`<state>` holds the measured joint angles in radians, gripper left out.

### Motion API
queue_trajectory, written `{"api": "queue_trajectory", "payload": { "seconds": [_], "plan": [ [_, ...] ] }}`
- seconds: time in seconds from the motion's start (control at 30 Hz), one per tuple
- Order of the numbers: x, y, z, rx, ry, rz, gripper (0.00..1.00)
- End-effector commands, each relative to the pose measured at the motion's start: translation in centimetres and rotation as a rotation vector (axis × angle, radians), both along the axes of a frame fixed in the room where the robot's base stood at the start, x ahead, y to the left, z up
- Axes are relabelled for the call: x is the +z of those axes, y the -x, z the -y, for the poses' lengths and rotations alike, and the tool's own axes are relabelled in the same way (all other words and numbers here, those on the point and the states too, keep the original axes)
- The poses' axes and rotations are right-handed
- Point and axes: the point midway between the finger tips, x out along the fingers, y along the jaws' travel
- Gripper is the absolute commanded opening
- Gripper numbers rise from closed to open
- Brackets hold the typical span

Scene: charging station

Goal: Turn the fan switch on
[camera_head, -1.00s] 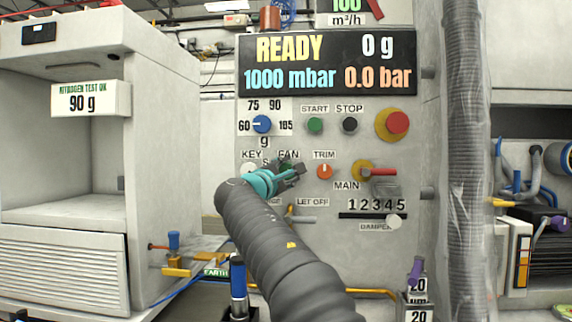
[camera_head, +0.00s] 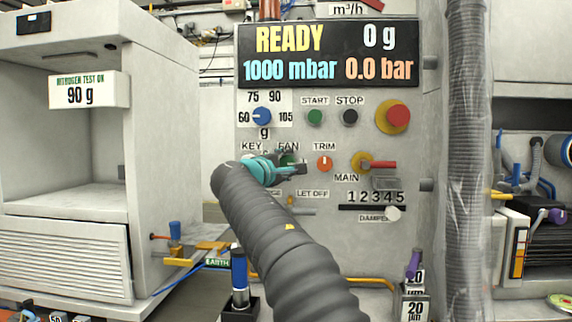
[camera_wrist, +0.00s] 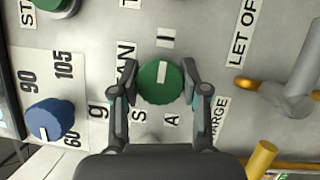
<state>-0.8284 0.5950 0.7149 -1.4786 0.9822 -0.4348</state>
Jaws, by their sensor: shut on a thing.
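The fan switch is a round green knob with a white mark (camera_wrist: 160,82), in the middle of the wrist view. Its mark points up in that view, towards the "I" label, with a slight tilt. My gripper (camera_wrist: 160,93) has one finger on each side of the knob and is shut on it. In the head view my gripper (camera_head: 290,168) is at the panel just below the FAN label (camera_head: 288,146). It hides most of the green knob there.
The blue dial (camera_head: 262,116) is up and left of my gripper. The orange TRIM knob (camera_head: 324,163) is close on the right, with the red MAIN handle (camera_head: 383,165) beyond. The LET OFF lever (camera_head: 300,211) is below. A white cabinet (camera_head: 165,150) stands at left.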

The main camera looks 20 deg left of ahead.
Motion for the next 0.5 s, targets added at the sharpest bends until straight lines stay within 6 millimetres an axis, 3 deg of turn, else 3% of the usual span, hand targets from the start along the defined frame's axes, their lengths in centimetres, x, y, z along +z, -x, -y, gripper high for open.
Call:
{"api": "queue_trajectory", "payload": {
  "seconds": [0.07, 0.1, 0.17, 0.5],
  "plan": [
    [-0.04, 0.00, -0.01, 0.001, -0.001, -0.001, 0.10],
    [-0.04, 0.00, -0.01, 0.001, -0.001, -0.001, 0.55],
    [-0.04, 0.00, -0.01, 0.000, 0.000, -0.001, 0.70],
    [-0.01, 0.10, -0.01, 0.000, 0.000, 0.000, 0.70]
  ]
}}
